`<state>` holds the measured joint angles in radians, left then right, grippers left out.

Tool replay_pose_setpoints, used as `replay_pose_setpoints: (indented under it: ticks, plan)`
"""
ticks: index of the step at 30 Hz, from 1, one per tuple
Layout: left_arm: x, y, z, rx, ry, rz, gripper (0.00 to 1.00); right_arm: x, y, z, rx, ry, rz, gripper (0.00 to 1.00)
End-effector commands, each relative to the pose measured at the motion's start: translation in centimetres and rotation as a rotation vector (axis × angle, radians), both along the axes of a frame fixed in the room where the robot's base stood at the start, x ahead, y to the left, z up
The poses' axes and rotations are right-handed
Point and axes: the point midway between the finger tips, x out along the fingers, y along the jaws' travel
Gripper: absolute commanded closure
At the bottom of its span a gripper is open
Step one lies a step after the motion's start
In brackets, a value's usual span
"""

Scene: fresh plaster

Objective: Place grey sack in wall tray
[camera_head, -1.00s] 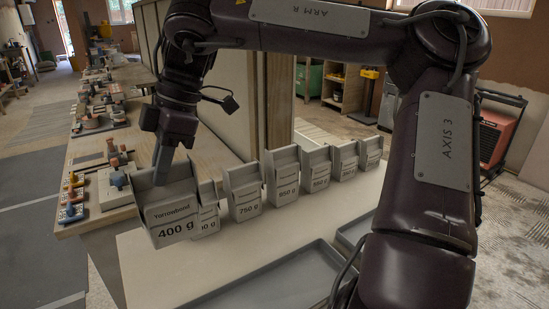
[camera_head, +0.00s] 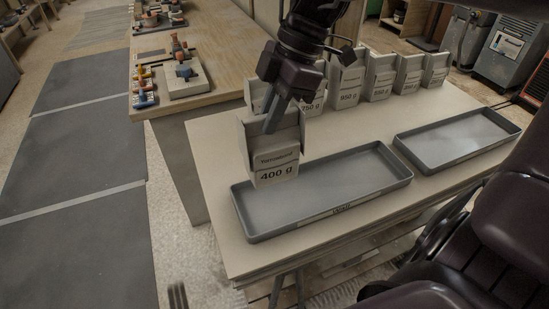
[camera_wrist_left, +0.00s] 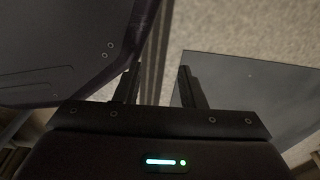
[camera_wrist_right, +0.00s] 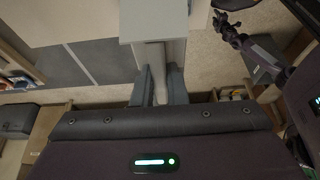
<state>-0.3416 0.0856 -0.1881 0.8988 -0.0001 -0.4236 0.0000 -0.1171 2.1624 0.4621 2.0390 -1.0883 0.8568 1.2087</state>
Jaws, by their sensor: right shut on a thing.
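The grey sack (camera_head: 276,161), an open-topped pack marked 400 g, hangs upright from my right gripper (camera_head: 272,122), which is shut on it. In the right wrist view the sack (camera_wrist_right: 155,22) shows beyond the fingers. In the head view it overlaps the back rim, near the left end, of the nearer grey tray (camera_head: 330,195). I cannot tell how high above it the sack is. This tray has a small front label, too small to read surely. A second grey tray (camera_head: 458,138) lies to the right. My left gripper (camera_wrist_left: 160,88) is open and empty.
A row of similar packs, marked 750 g (camera_head: 312,102), 950 g (camera_head: 346,92) and others, stands along the back of the pale table (camera_head: 215,160). A wooden bench (camera_head: 190,45) with tools adjoins at left. Both trays look empty.

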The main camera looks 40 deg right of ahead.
Motion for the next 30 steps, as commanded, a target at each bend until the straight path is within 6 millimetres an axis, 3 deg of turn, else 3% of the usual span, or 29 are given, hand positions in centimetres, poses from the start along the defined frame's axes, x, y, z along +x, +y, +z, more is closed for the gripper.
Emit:
replay_pose_setpoints:
  ticks: [3, 9, 14, 21, 30]
  plan:
    - [0.5, -0.1, 0.0, -0.001, -0.002, 0.001, 0.64, -0.1, 0.1, -3.3, 0.004, 0.003, 0.001, 1.0]
    - [0.9, -0.2, 0.2, -0.001, -0.005, 0.001, 0.64, 0.0, 0.0, -6.6, 0.002, 0.0, 0.0, 1.0]
    - [1.1, -0.2, 0.2, -0.002, -0.007, 0.002, 0.64, 0.0, 0.0, -7.7, 0.001, 0.001, 0.0, 1.0]
    - [1.1, -0.3, 0.2, 0.0, 0.002, 0.002, 0.64, 0.0, 0.0, -11.1, 0.001, 0.001, -0.001, 1.0]
    - [1.7, -0.4, 0.5, -0.002, -0.009, 0.003, 0.64, 0.0, 0.0, -11.4, 0.0, -0.002, 0.0, 1.0]
